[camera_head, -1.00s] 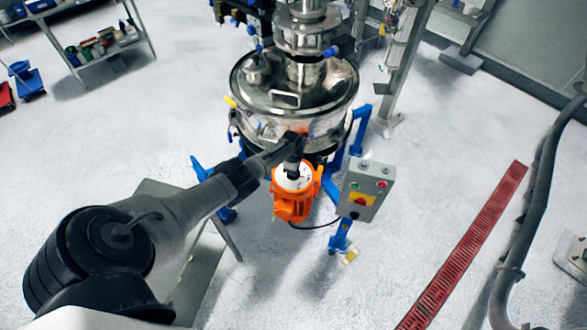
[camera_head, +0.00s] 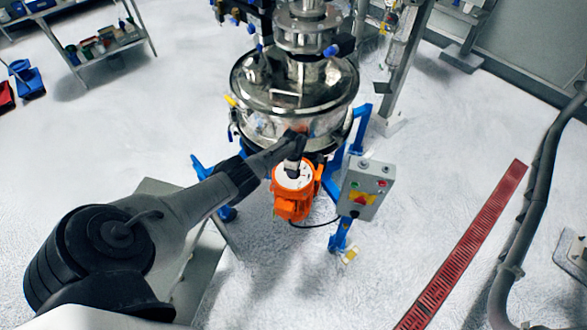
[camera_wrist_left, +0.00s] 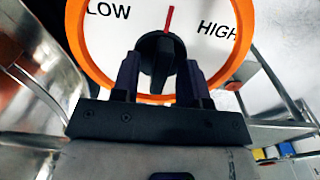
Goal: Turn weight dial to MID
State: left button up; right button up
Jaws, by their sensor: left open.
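The weight dial (camera_head: 291,183) is a white round face on the orange motor housing (camera_head: 292,206), below the steel sifter. In the left wrist view its face (camera_wrist_left: 205,35) shows LOW at the left and HIGH at the right. Its black knob (camera_wrist_left: 161,50) has a red pointer (camera_wrist_left: 169,19) aimed almost straight up, leaning slightly right. The top of the face is cut off, so no MID label shows. My left gripper (camera_wrist_left: 160,68) is open, with one finger on each side of the knob. In the head view my left gripper (camera_head: 294,166) hides part of the dial.
The steel sifter drum (camera_head: 285,115) stands just behind the dial on a blue frame. A grey control box (camera_head: 367,190) with buttons and a red and yellow switch is close at the right. A red floor grate (camera_head: 465,245) lies farther right. Open floor lies between.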

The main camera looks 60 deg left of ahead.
pick_arm(q)
jog(key=shift+r, duration=0.1)
jog(key=shift+r+p, duration=0.35)
notch_tip(320, 180, up, 13)
jog(key=p, duration=0.4)
dwell(0.5)
